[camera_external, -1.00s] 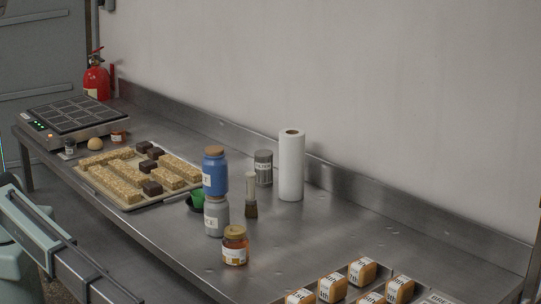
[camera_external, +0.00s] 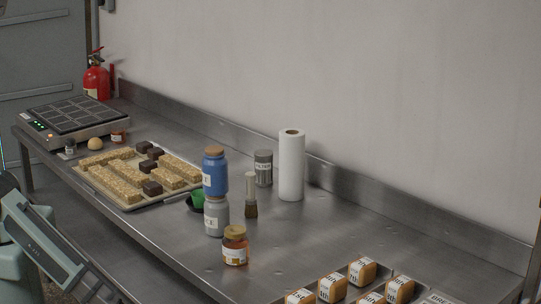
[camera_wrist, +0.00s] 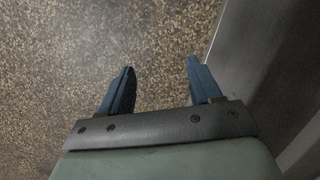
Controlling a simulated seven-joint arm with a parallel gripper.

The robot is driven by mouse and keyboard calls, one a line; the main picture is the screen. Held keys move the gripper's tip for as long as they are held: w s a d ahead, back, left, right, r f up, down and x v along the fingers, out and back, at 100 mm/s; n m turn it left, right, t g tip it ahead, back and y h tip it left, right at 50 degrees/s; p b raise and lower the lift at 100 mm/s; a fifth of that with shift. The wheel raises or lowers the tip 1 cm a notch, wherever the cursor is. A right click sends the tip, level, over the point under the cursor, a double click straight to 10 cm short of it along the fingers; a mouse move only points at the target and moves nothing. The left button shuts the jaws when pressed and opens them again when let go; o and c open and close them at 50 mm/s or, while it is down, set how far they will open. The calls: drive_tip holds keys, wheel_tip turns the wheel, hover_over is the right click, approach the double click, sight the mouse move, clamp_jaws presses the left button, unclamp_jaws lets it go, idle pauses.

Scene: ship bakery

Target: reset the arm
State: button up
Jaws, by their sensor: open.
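My gripper (camera_wrist: 158,88) shows in the wrist view with its two blue fingers spread wide apart and nothing between them. It points down over the speckled floor (camera_wrist: 100,35), beside the steel table edge (camera_wrist: 232,45) on the right. In the external view only part of my arm shows at the lower left, in front of the table; the gripper's fingers are not visible there.
The steel table (camera_external: 330,240) holds a tray (camera_external: 125,204) of bars and dark cubes, a blue jar (camera_external: 215,173) above a grey jar (camera_external: 216,216), an amber jar (camera_external: 235,246), a paper roll (camera_external: 291,165), a hotplate (camera_external: 75,118) and wrapped loaves (camera_external: 332,287).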

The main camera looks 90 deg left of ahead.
drive_tip(key=s+a+n+g+h, duration=0.1)
drive_tip(key=s+a+n+g, duration=0.1)
drive_tip(key=s, duration=0.8)
drive_tip(key=s+a+n+g, duration=0.1)
drive_tip(key=s+a+g, duration=0.1)
drive_tip(key=s, duration=0.7)
drive_tip(key=shift+s+a+r+n+g+h, duration=0.2)
drive_tip(key=shift+s+r+n+g+h, duration=0.1)
drive_tip(key=shift+s+n+h, duration=0.1)
